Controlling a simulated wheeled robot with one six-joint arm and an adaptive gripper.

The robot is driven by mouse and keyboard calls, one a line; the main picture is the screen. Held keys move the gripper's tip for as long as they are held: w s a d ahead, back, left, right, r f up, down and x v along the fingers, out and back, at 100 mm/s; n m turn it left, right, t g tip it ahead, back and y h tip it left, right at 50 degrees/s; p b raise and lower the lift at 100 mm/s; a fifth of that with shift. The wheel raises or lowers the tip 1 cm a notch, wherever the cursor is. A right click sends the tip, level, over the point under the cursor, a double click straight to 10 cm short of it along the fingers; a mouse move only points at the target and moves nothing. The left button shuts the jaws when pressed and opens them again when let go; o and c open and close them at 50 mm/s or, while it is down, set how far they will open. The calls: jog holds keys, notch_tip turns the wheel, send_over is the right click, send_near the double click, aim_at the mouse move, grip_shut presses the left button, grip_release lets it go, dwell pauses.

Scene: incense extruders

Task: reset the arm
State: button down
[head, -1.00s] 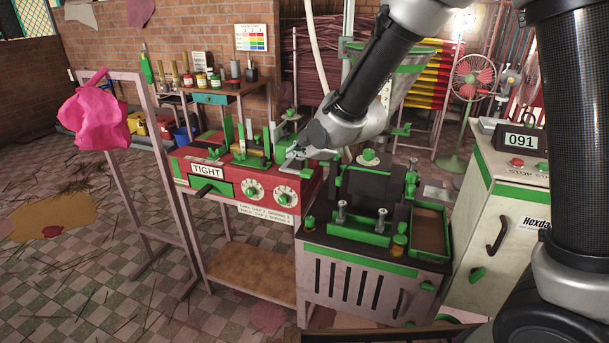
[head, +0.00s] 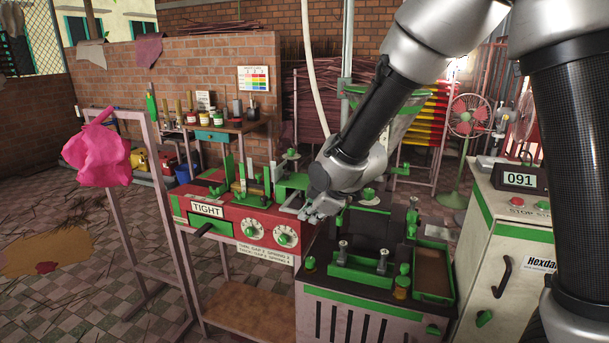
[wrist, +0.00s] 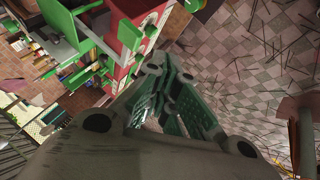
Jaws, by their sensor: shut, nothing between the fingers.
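My gripper (head: 312,214) is shut and empty. In the head view it hangs in front of the right end of the red machine (head: 228,222), which bears a TIGHT label and two white dials. My arm comes down to it from the upper right. In the wrist view my gripper (wrist: 165,105) points at the tiled floor, with the red machine (wrist: 135,35) at the upper left. Whether the fingertips touch the machine is hard to tell, but they look apart from it.
A dark machine with green parts (head: 350,290) stands just right of my gripper. A white cabinet (head: 510,250) with a 091 display (head: 520,180) is farther right. A pink cloth (head: 97,152) hangs on a frame at left. Tiled floor (head: 120,310) lies open at lower left.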

jog(key=s+d+r+m+h, duration=0.1)
jog(key=s+d+r+m, duration=0.4)
jog(key=s+d, duration=0.3)
jog(key=s+d+r+m+g+h, duration=0.1)
jog(key=s+d+r+m+h, duration=0.1)
jog(key=s+d+r+m, duration=0.3)
jog(key=s+d+r+m+h, duration=0.1)
jog(key=s+d+r+m, duration=0.4)
jog(key=s+d, duration=0.8)
jog(key=d+m, duration=0.2)
jog(key=d, duration=0.6)
jog(key=shift+d+g+h, duration=0.3)
jog(key=shift+d+h, duration=0.1)
jog(key=shift+r, duration=0.1)
